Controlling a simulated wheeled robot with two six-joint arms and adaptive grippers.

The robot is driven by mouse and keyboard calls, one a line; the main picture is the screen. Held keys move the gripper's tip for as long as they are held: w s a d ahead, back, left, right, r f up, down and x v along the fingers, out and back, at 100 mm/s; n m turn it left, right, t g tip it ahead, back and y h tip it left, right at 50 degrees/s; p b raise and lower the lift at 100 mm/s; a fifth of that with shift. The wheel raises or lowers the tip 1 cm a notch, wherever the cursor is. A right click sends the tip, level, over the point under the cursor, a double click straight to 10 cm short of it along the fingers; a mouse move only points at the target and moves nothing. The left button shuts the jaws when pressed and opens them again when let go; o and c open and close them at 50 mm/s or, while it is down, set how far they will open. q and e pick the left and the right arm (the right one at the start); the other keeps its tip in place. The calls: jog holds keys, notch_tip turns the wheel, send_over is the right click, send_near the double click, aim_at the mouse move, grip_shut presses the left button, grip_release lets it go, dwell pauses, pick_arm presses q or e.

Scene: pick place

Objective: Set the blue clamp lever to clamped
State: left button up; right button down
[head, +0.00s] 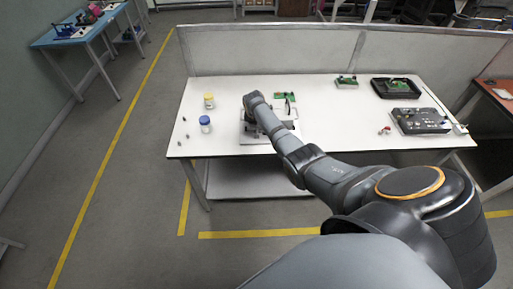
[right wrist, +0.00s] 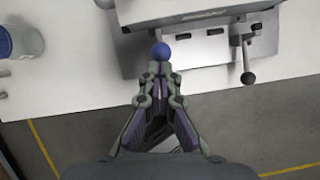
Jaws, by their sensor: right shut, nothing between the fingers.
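A grey metal clamp fixture (right wrist: 200,50) lies near the table's front edge. A blue round knob (right wrist: 161,51), apparently the end of the blue clamp lever, shows at its left; the rest of that lever is hard to see. My right gripper (right wrist: 161,68) is shut and empty, with its fingertips right at the blue knob's near side; I cannot tell whether they touch. A second lever with a black knob (right wrist: 248,78) points toward the camera on the right of the fixture. In the head view my right arm covers much of the fixture (head: 250,138) and hides the gripper. My left gripper is not in view.
A blue-lidded jar (head: 205,124) and a yellow-lidded jar (head: 209,100) stand left of the fixture. Small parts lie at the table's left edge. A green board (head: 347,81), a black tray (head: 396,87) and a dark box (head: 421,121) are on the right.

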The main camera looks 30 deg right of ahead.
jog(key=shift+w+d+r, duration=0.1)
jog(key=shift+w+d, duration=0.05)
jog(key=shift+w, duration=0.1)
jog(key=shift+r, duration=0.1)
dwell(0.5)
